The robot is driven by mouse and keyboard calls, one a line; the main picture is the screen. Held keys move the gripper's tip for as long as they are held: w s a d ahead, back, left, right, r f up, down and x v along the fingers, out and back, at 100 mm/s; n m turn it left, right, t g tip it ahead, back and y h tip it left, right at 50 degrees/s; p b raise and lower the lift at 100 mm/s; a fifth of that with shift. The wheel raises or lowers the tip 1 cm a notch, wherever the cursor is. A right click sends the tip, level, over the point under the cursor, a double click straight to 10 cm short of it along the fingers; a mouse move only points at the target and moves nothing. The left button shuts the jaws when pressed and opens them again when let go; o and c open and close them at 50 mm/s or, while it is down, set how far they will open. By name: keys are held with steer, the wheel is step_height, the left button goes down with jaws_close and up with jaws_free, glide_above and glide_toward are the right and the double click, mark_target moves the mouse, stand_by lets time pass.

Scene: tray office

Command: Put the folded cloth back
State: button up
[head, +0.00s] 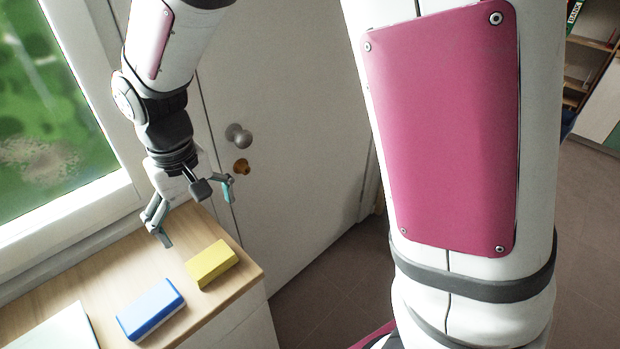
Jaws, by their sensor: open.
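My gripper (197,214) is open and empty, with its fingers spread wide above the far end of the wooden counter (105,265). A yellow block-like thing (212,264) lies on the counter, below the gripper and nearer the camera. A blue thing with a pale top (150,309) lies to its left and nearer. A flat, pale greenish-white thing (60,331) is cut off at the lower left edge. I cannot tell for certain which of these, if any, is the folded cloth. Nothing is between the fingers.
A window (50,120) borders the counter on the left. A white door (285,130) with a round knob (238,135) stands behind the gripper. My own arm hides much of the right side. Shelves (590,55) show at the far right. The grey floor (330,300) shows beyond the counter.

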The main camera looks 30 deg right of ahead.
steer(key=s+d+r+m+t, duration=0.25)
steer(key=s+d+r, duration=0.45)
steer(key=d+r, duration=0.45)
steer(key=s+d+r+t, duration=0.2)
steer(key=s+d, duration=0.3)
steer(key=s, duration=0.5)
steer(key=shift+d+r, duration=0.35)
steer(key=shift+r, duration=0.45)
steer(key=shift+m+t, duration=0.25)
